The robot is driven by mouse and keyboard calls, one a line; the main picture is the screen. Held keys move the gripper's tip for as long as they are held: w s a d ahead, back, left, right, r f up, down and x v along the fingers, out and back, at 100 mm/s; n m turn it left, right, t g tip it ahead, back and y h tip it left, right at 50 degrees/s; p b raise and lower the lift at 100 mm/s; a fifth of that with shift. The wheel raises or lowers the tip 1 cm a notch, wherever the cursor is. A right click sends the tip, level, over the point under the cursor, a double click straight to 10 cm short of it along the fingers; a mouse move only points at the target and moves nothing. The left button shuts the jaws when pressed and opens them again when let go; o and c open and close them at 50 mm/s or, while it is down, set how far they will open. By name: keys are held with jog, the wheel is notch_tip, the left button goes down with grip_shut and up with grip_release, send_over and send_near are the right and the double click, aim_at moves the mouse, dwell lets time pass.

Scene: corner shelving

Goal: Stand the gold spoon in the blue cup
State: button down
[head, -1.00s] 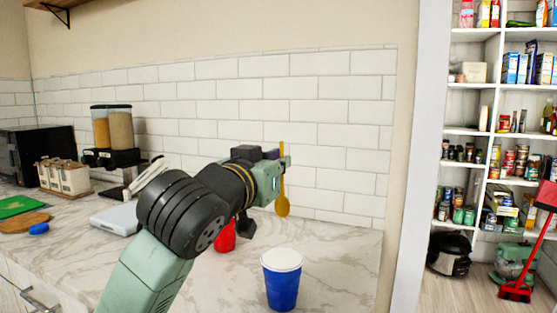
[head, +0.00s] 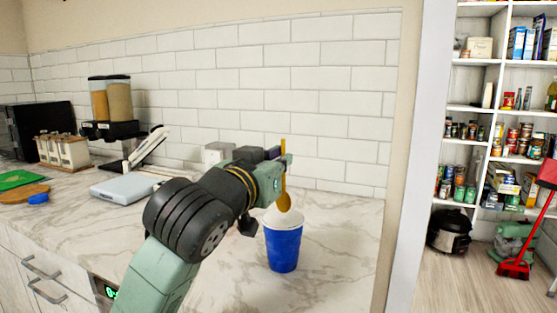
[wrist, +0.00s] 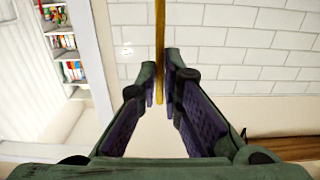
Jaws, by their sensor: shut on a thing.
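The gold spoon (head: 285,201) hangs upright, bowl down, from my gripper (head: 284,164), which is shut on its handle. In the wrist view the handle (wrist: 160,45) runs up between the two fingertips (wrist: 162,88). The blue cup (head: 284,248) stands upright on the marble counter, with a white rim and inside. The spoon's bowl shows just above the cup and overlaps its far rim in the picture. I cannot tell whether the bowl tip is inside the cup or behind it. The cup does not show in the wrist view.
A flat grey appliance (head: 126,188), a cereal dispenser (head: 112,103) and a jar rack (head: 63,152) stand on the counter to the left. A white tiled wall (head: 300,80) closes the back. The counter right of the cup is clear. Pantry shelves (head: 480,107) lie beyond.

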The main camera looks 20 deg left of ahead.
notch_tip(320, 180, down, 7)
jog(key=b, duration=0.7)
jog(key=c, duration=1.7)
grip_release()
jog(key=shift+o, duration=0.2)
jog(key=s, duration=1.2)
jog(key=shift+a, duration=0.2)
